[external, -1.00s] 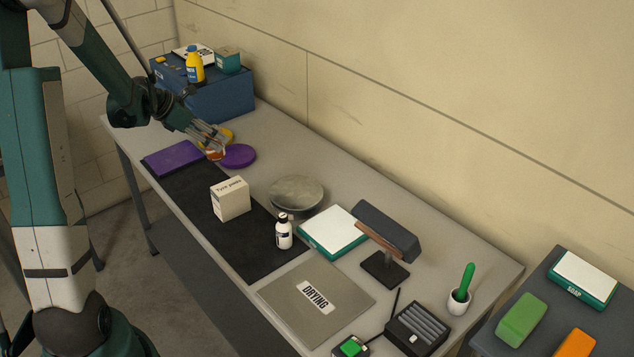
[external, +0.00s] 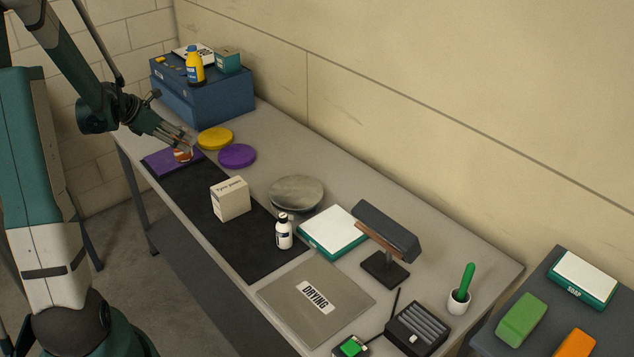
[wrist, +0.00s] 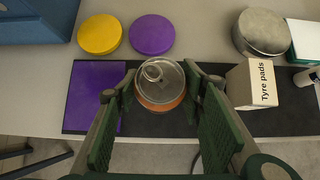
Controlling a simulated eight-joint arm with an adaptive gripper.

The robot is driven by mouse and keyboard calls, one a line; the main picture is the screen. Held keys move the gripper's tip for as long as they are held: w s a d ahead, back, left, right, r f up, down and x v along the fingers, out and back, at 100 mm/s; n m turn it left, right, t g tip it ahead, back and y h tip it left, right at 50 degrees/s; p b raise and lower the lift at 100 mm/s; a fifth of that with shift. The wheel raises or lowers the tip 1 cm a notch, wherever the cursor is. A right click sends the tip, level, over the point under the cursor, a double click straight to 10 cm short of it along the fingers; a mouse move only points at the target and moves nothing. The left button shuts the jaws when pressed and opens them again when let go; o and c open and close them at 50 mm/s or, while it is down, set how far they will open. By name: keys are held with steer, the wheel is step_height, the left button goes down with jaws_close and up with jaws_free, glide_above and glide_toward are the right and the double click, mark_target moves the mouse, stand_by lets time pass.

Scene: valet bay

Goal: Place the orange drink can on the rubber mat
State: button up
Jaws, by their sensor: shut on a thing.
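The orange drink can (wrist: 161,100) is upright between the fingers of my gripper (wrist: 160,103), its silver top facing the wrist camera. The black rubber mat (external: 225,228) runs along the front of the bench. In the wrist view the mat (wrist: 290,122) lies beneath and to the right of the can. I cannot tell exactly how high the can is above the bench.
A yellow disc (external: 215,138) and a purple disc (external: 237,156) lie behind the mat. The Tyre pads box (external: 230,199) and a white bottle (external: 284,232) stand on the mat. A round metal tin (external: 296,193) is behind them. A blue box (external: 205,93) stands at the far end.

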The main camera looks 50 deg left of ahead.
mark_target(184, 154)
steer(key=shift+f+b, duration=1.3)
steer(key=shift+f, duration=1.85)
steer(key=shift+f+b, duration=0.75)
steer(key=shift+f, duration=1.1)
steer(key=shift+f, duration=0.15)
steer(key=o, duration=1.1)
steer(key=shift+r, duration=0.25)
